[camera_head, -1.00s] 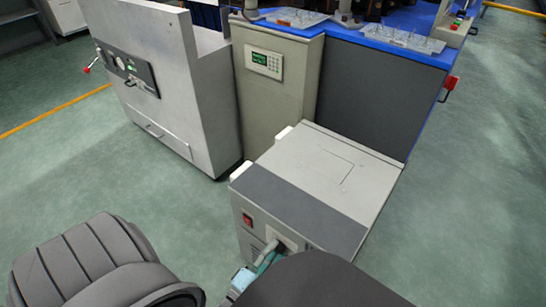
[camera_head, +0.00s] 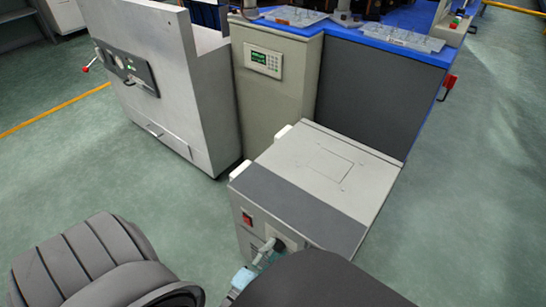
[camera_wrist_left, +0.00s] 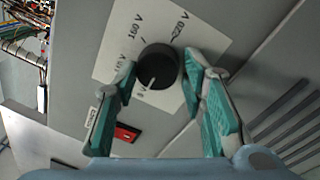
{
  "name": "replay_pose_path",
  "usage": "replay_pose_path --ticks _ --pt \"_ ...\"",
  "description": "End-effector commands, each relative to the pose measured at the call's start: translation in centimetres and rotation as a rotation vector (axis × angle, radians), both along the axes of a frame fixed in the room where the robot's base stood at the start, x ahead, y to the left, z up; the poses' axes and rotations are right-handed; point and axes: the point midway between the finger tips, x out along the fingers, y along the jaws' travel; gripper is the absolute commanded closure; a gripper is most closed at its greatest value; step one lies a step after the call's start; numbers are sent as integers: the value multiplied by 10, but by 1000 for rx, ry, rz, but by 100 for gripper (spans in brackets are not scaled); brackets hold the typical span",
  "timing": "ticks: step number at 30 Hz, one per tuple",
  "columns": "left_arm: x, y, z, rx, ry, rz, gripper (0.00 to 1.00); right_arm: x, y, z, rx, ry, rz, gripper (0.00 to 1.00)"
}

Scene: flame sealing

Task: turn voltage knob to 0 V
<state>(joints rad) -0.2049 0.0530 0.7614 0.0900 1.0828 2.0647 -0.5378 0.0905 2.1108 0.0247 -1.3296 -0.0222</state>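The voltage knob (camera_wrist_left: 158,65) is round and black, on a white dial label (camera_wrist_left: 208,47) marked 160 V, 220 V and 0 V. Its pale pointer line points down-left, toward the 0 V mark. My left gripper (camera_wrist_left: 159,72) has its two teal fingers apart, one on each side of the knob, with small gaps showing. In the head view the left gripper (camera_head: 262,259) is at the front of the grey box, partly hidden by my arm, and the dark knob (camera_head: 279,245) shows beside its fingertips. My right gripper is not in view.
The grey box (camera_head: 318,175) carries a red switch (camera_head: 247,219) on its front, also seen in the left wrist view (camera_wrist_left: 127,133). Behind stand a beige cabinet with a keypad (camera_head: 266,62) and a white machine (camera_head: 175,75). Green floor (camera_head: 465,200) is clear at right.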

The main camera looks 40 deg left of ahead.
Motion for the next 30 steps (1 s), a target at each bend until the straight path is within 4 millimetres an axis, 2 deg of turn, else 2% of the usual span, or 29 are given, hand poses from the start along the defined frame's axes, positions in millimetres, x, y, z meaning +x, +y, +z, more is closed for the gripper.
replay_pose_path --ticks 1,2,11,16,22,23,26,30 --pt "0 0 0 0 -1 0 51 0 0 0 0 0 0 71" --pt "0 0 0 0 -1 0 46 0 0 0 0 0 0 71" --pt "1 1 1 1 -3 1 46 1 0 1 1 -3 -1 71" --pt "0 1 11 2 -5 2 46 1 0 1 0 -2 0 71" --pt "-1 1 47 2 -9 2 46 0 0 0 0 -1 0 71" --pt "0 1 54 2 -11 0 43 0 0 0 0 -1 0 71" --pt "0 2 77 2 -16 3 22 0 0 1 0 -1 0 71" --pt "1 1 98 2 -15 2 24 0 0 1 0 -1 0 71"
